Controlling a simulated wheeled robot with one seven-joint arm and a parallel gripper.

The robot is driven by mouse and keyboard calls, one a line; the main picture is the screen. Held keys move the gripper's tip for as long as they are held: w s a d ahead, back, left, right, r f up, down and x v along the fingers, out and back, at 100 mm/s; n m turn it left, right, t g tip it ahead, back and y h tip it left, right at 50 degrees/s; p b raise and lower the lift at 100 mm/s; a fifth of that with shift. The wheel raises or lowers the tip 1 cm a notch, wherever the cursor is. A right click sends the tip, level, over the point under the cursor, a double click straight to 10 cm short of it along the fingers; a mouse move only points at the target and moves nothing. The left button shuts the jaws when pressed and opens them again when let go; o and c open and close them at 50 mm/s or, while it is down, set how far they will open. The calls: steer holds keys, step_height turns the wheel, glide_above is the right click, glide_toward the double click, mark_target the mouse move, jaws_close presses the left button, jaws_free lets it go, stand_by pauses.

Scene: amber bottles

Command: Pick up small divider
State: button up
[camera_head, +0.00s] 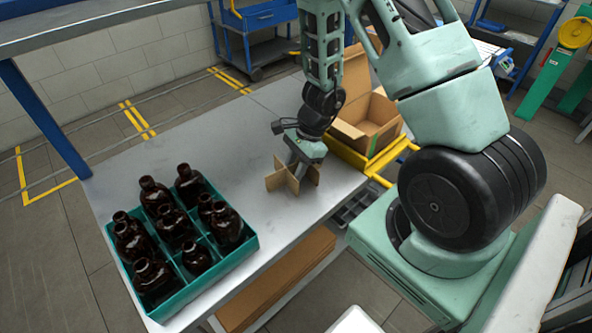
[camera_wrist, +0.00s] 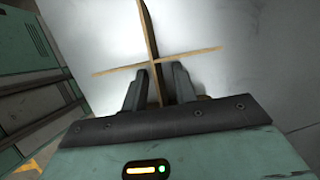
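The small divider (camera_head: 283,181) is a brown cardboard cross standing upright on the grey table, right of the bottle crate. In the wrist view the divider (camera_wrist: 128,62) shows as a cross, with one panel running between my fingers. My gripper (camera_wrist: 160,72) points down at it, one finger on each side of that panel. The fingers look close to the panel, but a narrow space seems to show around it. In the head view my gripper (camera_head: 294,170) is right over the divider and its fingertips are mostly hidden.
A teal crate (camera_head: 207,283) with several dark amber bottles (camera_head: 176,228) stands at the left of the table (camera_head: 245,155). An open cardboard box (camera_head: 370,120) sits in a yellow tray (camera_head: 345,153) behind my gripper. Bare table lies between crate and divider.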

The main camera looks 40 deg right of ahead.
steer(key=shift+f, duration=0.1)
jaws_close()
